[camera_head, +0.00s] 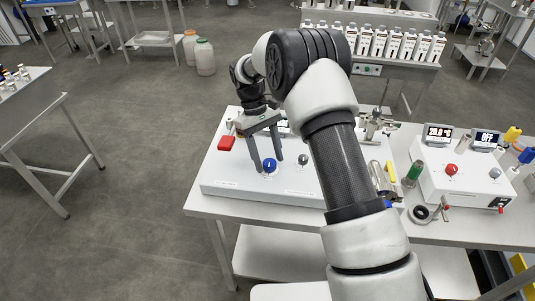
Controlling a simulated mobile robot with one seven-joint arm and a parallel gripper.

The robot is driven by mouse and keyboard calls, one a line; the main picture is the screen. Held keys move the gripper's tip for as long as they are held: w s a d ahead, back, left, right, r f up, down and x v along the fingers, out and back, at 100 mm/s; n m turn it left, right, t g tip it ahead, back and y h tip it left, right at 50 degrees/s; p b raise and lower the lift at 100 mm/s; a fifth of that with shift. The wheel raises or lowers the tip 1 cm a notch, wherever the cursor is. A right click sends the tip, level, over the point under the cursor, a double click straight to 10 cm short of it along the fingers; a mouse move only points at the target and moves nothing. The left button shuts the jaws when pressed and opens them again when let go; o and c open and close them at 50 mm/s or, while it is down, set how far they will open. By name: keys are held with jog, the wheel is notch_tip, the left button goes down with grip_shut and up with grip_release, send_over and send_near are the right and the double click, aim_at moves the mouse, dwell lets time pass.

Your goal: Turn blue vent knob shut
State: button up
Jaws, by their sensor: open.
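The blue vent knob (269,165) stands on the top of a white control box (225,174) on the table. My gripper (268,164) points down over the box, with its two fingers apart and nothing held between them. In this view the left fingertip is close to the knob's left side and the right finger is to its right. I cannot tell whether either finger touches the knob. My arm hides the right part of the box.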

jog(key=p+v, duration=0.1)
jog(key=v, duration=1.6)
jog(key=shift+r+p, duration=0.2)
jog(key=shift+p, duration=0.1)
jog(key=shift+w, duration=0.15)
jog(key=s+d+r+m+t+y, duration=0.1)
jog(key=s+d+r+m+t, duration=0.1)
jog(key=s+d+r, duration=0.45)
jog(key=s+d+r+m+t+y, duration=0.1)
jog(key=s+d+r+t, duration=0.2)
jog(key=s+r, duration=0.6)
jog(key=s+d+f+m+t, duration=0.2)
jog(key=s, duration=0.6)
jog(key=s+d+f+m+t, duration=0.2)
jog(key=s+d, duration=0.1)
jog(key=s, duration=0.6)
jog(key=shift+f+y, duration=0.3)
